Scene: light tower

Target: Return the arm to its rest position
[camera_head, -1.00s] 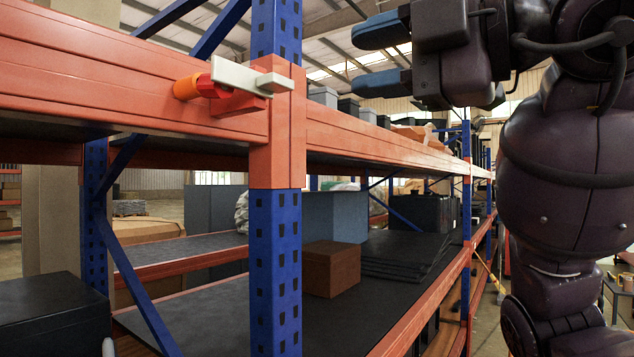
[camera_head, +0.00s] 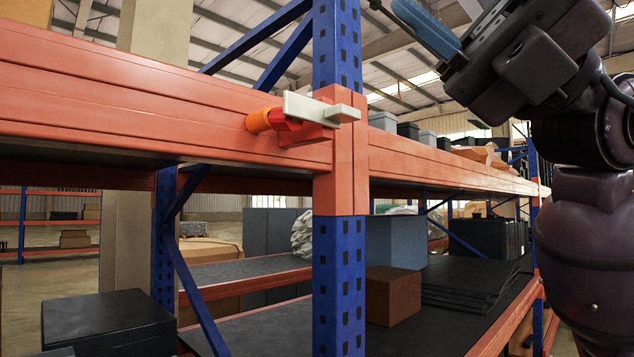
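The light tower, a small orange and red cylinder (camera_head: 260,121), is mounted sideways at the orange shelf beam beside the blue upright. A pale bracket (camera_head: 312,108) sits against its right end. My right gripper (camera_head: 440,14) is at the top right, tilted up, well apart from the light and the beam. One blue finger shows clearly; the other is mostly cut off at the top edge. The gripper looks open with nothing held. My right arm (camera_head: 590,215) runs down the right side. My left gripper is not in view.
The orange beam (camera_head: 110,95) and blue upright (camera_head: 339,285) stand close in front. A brown box (camera_head: 393,295), a grey-blue box (camera_head: 395,241) and flat dark sheets (camera_head: 465,283) are on the lower shelf. A black box (camera_head: 105,322) is at lower left.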

